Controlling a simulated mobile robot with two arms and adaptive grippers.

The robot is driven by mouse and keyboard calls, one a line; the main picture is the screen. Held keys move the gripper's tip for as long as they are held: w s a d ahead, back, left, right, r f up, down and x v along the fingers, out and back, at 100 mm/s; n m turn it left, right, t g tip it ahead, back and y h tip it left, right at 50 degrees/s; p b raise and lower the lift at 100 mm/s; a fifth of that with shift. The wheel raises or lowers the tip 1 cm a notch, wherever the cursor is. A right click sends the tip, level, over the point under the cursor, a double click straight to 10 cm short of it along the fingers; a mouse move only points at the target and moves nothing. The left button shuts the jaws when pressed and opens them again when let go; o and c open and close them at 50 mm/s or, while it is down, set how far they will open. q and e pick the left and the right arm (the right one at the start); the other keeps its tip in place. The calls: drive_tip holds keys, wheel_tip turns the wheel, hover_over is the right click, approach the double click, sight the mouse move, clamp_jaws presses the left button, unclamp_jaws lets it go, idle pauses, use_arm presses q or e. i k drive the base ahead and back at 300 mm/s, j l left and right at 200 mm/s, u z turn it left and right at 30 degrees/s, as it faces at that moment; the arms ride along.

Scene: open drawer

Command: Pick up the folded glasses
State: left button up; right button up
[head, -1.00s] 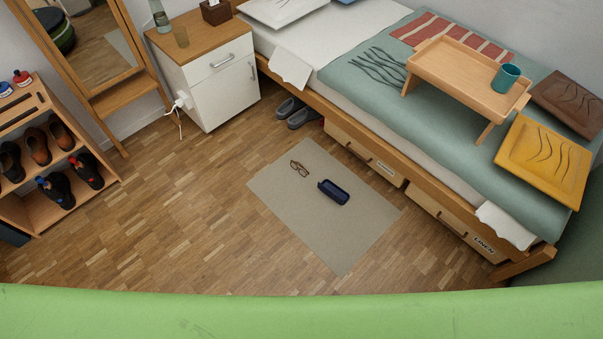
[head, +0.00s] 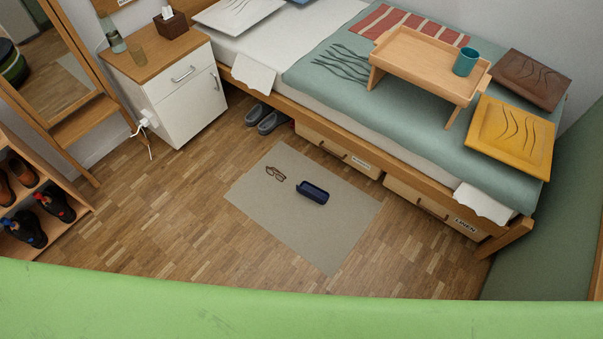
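The folded glasses (head: 275,174) have a brown frame and lie on the grey-beige mat (head: 330,240) on the floor, near its upper left edge. A dark blue open case (head: 313,192) lies on the mat just right of the glasses, apart from them. Neither of my grippers shows in the head view.
A bed (head: 400,158) with drawers beneath runs along the right, with slippers (head: 266,117) by its side. A white cabinet (head: 190,95) stands at the upper left, a shoe rack (head: 62,215) at the left edge. Wooden floor around the mat is clear. A green surface (head: 300,315) fills the bottom.

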sight(279, 177)
drive_tip(key=i+j+z, duration=0.15)
drive_tip(key=z, duration=0.2)
drive_tip(key=i+j+z, duration=0.15)
drive_tip(key=j+z, duration=0.2)
drive_tip(key=i+j+z, duration=0.1)
drive_tip(key=j+z, duration=0.65)
drive_tip(key=i+l, duration=0.05)
